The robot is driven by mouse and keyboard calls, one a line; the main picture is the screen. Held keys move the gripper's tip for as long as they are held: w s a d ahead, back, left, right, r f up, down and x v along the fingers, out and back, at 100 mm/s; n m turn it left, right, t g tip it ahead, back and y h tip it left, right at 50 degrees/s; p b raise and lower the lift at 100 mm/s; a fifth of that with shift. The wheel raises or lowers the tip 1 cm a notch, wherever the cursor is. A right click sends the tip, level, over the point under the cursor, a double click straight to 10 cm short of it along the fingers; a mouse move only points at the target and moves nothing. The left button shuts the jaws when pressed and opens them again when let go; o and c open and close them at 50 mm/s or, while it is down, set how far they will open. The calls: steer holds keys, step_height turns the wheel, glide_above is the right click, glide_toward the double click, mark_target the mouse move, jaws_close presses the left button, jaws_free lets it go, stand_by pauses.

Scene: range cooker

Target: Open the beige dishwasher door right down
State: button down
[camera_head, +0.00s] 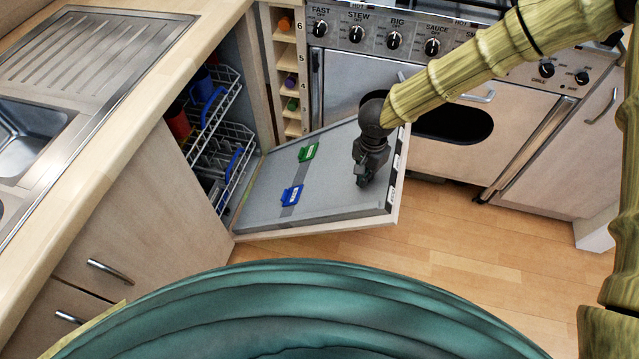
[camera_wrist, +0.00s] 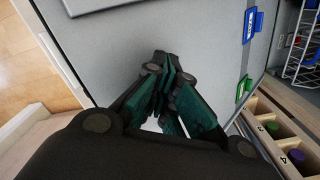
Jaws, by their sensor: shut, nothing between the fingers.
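The beige dishwasher door (camera_head: 330,222) is tilted well down from the opening, its grey inner face up. A blue clip (camera_head: 292,195) and a green clip (camera_head: 308,151) sit on that inner face. In the wrist view the grey inner face (camera_wrist: 200,45) fills much of the picture. My gripper (camera_head: 363,182) is over the inner face near the door's free edge, pointing down; I cannot tell whether it touches. Its fingers (camera_wrist: 172,105) are shut with nothing between them. The outer face of the door is hidden.
Dishwasher racks (camera_head: 222,135) with dishes show inside the opening. A narrow bottle rack (camera_head: 288,70) and the range cooker (camera_head: 420,75) stand to the right of it. Cupboards (camera_head: 140,220) are at the left. Wooden floor (camera_head: 450,230) is clear right of the door.

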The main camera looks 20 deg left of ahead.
steer(key=shift+f, duration=0.15)
steer(key=shift+f+b, duration=7.25)
steer(key=shift+f, duration=13.15)
step_height(320, 180, up, 12)
steer(key=p, duration=0.8)
